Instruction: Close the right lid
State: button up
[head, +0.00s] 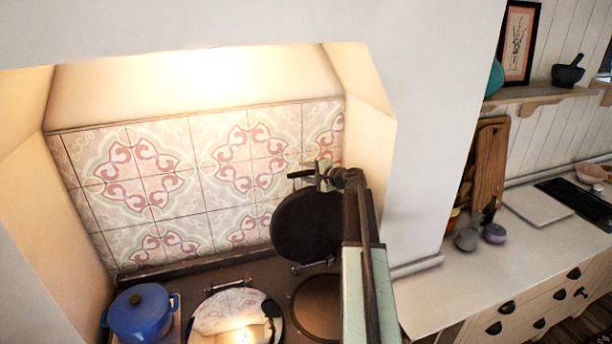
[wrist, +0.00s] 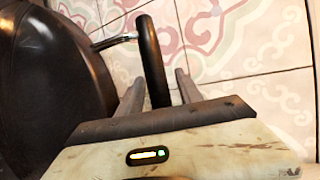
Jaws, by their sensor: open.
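The right lid (head: 303,228) is a dark round disc standing raised above the dark round hotplate (head: 318,308) of the stove. It fills the left side of the wrist view (wrist: 45,85). My gripper (head: 312,176) is at the raised lid's upper edge. In the wrist view my gripper (wrist: 158,88) is open, with the lid's dark handle (wrist: 153,55) between its two fingers. A bright metal stem runs from the handle towards the lid. I see space beside the handle, so the fingers do not look closed on it.
The shiny left lid (head: 222,316) lies down on the stove. A blue pot (head: 140,316) stands farther left. Patterned tiles (head: 235,170) are close behind the raised lid. The alcove's right wall (head: 366,120) is near my arm, with a worktop (head: 465,275) beyond it.

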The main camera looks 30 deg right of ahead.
jog(key=shift+w+f, duration=0.1)
jog(key=shift+w, duration=0.15)
jog(key=shift+s, duration=0.1)
jog(key=shift+c, duration=0.2)
grip_shut()
jog(key=shift+a, duration=0.1)
dwell(0.9)
